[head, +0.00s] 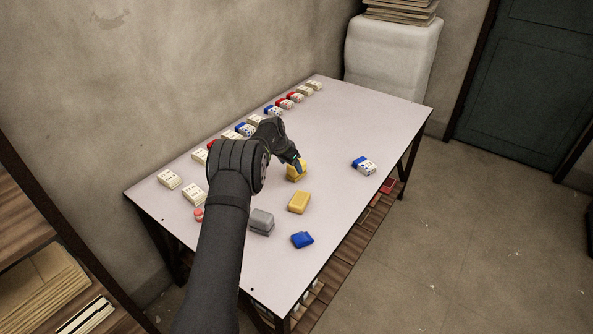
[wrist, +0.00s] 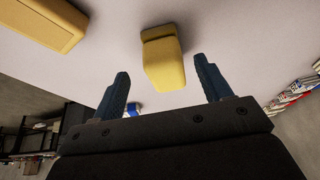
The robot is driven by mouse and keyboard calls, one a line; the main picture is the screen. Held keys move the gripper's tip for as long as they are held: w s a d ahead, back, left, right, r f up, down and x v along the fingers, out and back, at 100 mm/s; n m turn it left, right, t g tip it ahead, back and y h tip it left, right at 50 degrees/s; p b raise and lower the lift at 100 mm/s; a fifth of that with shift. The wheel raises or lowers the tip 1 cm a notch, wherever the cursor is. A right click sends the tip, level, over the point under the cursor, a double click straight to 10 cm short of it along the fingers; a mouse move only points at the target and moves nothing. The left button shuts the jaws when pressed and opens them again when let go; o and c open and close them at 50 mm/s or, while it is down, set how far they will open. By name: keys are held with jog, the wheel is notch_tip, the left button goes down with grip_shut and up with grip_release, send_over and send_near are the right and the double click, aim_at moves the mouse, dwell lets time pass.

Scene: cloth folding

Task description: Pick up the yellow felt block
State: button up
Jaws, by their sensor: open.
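A yellow block with soft rounded edges (wrist: 164,62) shows in the wrist view, ahead of and between my fingers, with a gap on either side. In the head view this yellow block (head: 296,174) is on the table just under my gripper (head: 298,164), partly hidden by it. My gripper is open and empty, and its two blue fingers (wrist: 162,72) stand wide apart. A second, larger yellow block (head: 299,202) lies nearer on the table and is cut off at the upper left of the wrist view (wrist: 45,22). I cannot tell by texture which one is felt.
A grey block (head: 262,221) and a blue block (head: 302,239) lie near the table's front. A blue-and-white box (head: 366,166) lies to the right. Several small boxes (head: 284,103) line the wall side. The light table (head: 345,125) has clear room right of my gripper.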

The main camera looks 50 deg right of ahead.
aim_at(293, 170)
jog(key=shift+x, duration=2.7)
jog(key=shift+w, duration=0.2)
jog(key=c, duration=1.1)
